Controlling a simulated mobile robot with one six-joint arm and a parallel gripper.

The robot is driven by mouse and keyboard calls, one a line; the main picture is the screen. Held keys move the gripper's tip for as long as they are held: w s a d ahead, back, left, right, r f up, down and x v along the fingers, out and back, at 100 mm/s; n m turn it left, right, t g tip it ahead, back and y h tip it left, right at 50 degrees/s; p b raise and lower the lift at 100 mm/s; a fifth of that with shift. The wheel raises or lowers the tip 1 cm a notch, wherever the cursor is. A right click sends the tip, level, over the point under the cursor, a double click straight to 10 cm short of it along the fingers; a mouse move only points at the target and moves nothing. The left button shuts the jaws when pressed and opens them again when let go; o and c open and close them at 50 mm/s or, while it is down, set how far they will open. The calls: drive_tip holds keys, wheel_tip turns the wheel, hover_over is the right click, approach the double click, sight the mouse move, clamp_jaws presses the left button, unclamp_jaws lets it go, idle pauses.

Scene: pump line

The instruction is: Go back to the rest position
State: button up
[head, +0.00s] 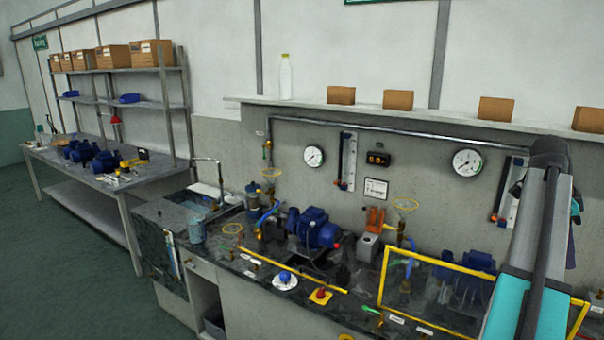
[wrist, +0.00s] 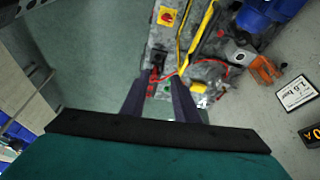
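My gripper (wrist: 161,82) shows in the wrist view as two dark fingers standing apart. It is open, and I see nothing held between the fingers. Behind the gap, at some distance, lies part of the bench with small red and green parts. In the head view my arm reaches in from the lower right and covers the right end of the bench. The gripper itself is mostly hidden behind the arm there.
The pump bench (head: 240,290) carries a blue pump (head: 314,228), a yellow-framed guard (head: 452,268) and valves. Gauges (head: 467,161) hang on the wall under a shelf (head: 440,122) with boxes. A side table (head: 60,160) stands left. The floor (head: 60,270) at lower left is clear.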

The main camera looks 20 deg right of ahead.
drive_tip(key=w+a+f+n+t, duration=0.1)
drive_tip(key=w+a+f+n, duration=0.5)
drive_tip(key=w+a+f, duration=0.5)
drive_tip(key=w+a+f+n+t, duration=0.1)
drive_tip(key=w+a+f+n, duration=0.5)
drive_tip(key=w+a+f, duration=0.65)
drive_tip(key=w+a+f+n+t+y, duration=0.1)
drive_tip(key=a+f+n, duration=0.4)
drive_tip(key=a+f, duration=0.6)
drive_tip(key=w+a+f+n+y, duration=0.1)
drive_tip(key=a+f+n, duration=0.4)
drive_tip(key=a+f, duration=0.65)
drive_tip(key=s+a+f+n+y, duration=0.1)
drive_tip(key=s+a+f+n, duration=0.15)
drive_tip(key=a, duration=0.55)
drive_tip(key=s+a+f+n, duration=0.2)
drive_tip(key=a+f+n, duration=0.1)
drive_tip(key=a, duration=0.5)
drive_tip(key=s+f+g+b, duration=0.4)
drive_tip(key=s+f+g, duration=0.1)
drive_tip(key=s+f, duration=1.7)
drive_tip(key=s, duration=0.4)
drive_tip(key=shift+d+g, duration=0.25)
drive_tip(key=shift+g, duration=0.05)
